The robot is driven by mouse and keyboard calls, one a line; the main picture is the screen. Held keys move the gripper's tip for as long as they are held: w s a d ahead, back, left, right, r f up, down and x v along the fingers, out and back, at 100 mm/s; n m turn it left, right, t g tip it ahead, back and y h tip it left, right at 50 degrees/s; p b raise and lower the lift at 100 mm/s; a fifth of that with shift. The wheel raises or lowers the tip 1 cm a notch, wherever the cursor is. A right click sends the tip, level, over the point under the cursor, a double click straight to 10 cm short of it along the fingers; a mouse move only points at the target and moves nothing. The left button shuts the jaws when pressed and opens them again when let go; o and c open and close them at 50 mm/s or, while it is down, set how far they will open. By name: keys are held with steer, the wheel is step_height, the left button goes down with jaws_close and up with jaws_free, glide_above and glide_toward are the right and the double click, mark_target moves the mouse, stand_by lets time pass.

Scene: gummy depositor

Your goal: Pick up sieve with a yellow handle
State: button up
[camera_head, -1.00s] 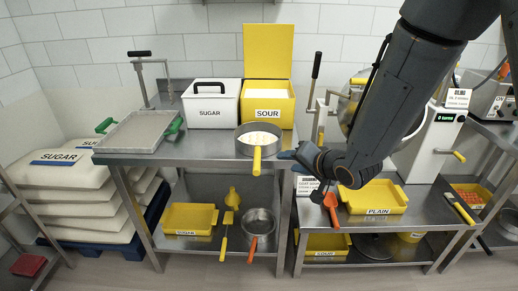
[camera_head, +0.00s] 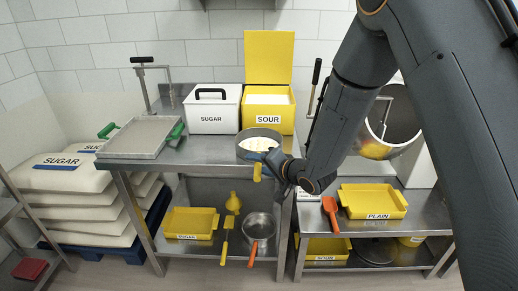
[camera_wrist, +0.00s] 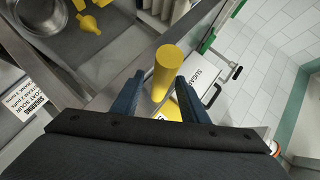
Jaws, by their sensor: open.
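The sieve (camera_head: 246,149) is a round metal pan holding pale yellowish pieces. It sits at the front edge of the upper steel table, and its yellow handle (camera_head: 257,172) sticks out over the edge. My gripper (camera_head: 275,167) is at the handle, just right of it in the head view, and partly covers the sieve's right side. In the wrist view the yellow handle (camera_wrist: 167,68) stands between the two open blue fingers of my gripper (camera_wrist: 160,80), with gaps on both sides. The sieve's pan is not clearly visible there.
A white SUGAR box (camera_head: 212,117) and an open yellow SOUR box (camera_head: 268,110) stand behind the sieve. A grey tray (camera_head: 143,137) with green handles lies left. The lower shelf holds an orange-handled pot (camera_head: 258,226). A yellow PLAIN tray (camera_head: 373,201) is at right.

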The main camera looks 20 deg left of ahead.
jaws_close()
stand_by(0.4)
steer(key=shift+r+b, duration=0.75)
steer(key=shift+r, duration=4.3)
steer(key=c, duration=0.8)
jaws_free()
steer(key=shift+c, duration=0.2)
jaws_close()
